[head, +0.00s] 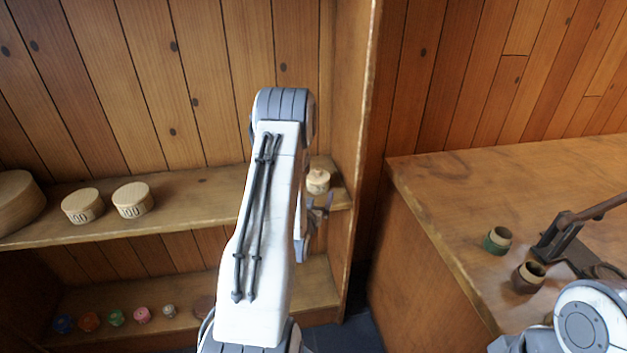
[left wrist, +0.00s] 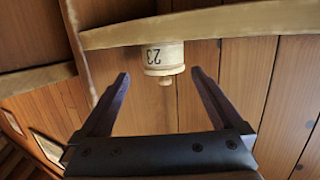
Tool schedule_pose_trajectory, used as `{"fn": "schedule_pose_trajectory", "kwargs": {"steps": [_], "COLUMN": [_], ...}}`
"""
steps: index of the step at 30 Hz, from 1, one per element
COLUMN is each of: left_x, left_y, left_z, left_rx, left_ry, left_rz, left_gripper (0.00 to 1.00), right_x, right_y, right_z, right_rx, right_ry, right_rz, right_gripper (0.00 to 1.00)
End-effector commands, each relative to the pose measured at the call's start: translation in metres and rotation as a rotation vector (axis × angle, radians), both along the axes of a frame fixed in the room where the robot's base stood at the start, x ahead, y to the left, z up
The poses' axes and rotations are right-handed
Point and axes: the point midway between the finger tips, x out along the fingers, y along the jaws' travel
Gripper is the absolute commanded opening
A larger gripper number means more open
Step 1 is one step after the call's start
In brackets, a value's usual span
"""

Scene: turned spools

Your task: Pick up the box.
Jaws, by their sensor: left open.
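A small round pale wooden box (head: 318,182) with a knobbed lid stands on the upper shelf at its right end, just beyond my left arm. In the left wrist view the box (left wrist: 165,55) appears upside down, with the number 23 on its side and its knob pointing down the picture. My left gripper (head: 319,208) is open and mostly hidden behind my arm in the head view. In the left wrist view its fingertips (left wrist: 160,75) are apart, with the box in line between them; contact does not show. My right gripper is out of view.
Two round lidded boxes (head: 133,200) (head: 82,206) and a larger round one (head: 18,203) stand left on the upper shelf (head: 205,194). Several small coloured spools (head: 116,317) sit on the lower shelf. A shelf side panel (head: 352,140) rises close right of the box. A bench (head: 440,190) holds a green cup-like piece (head: 497,241).

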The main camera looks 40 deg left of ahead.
Motion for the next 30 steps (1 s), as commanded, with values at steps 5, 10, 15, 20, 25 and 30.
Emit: {"fn": "schedule_pose_trajectory", "kwargs": {"steps": [5, 10, 15, 20, 25, 30], "left_x": [0.024, 0.035, 0.050, 0.069, 0.079, 0.079], "left_y": [0.015, 0.022, 0.031, 0.041, 0.046, 0.046], "left_z": [-0.005, -0.008, -0.012, -0.019, -0.022, -0.022], "left_rx": [0.001, 0.000, 0.000, 0.000, -0.001, -0.001], "left_ry": [-0.002, 0.000, -0.001, -0.001, 0.000, 0.000], "left_rz": [0.003, 0.004, 0.003, 0.002, 0.002, 0.002], "left_gripper": [1.00, 1.00, 1.00, 1.00, 1.00, 1.00], "right_x": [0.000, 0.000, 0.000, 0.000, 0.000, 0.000], "right_y": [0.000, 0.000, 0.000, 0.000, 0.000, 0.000], "right_z": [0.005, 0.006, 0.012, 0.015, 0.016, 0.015], "right_rx": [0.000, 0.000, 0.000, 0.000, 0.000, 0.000], "right_ry": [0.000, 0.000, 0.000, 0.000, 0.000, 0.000], "right_rz": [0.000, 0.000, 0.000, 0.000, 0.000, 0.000], "right_gripper": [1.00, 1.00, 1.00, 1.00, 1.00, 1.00]}}
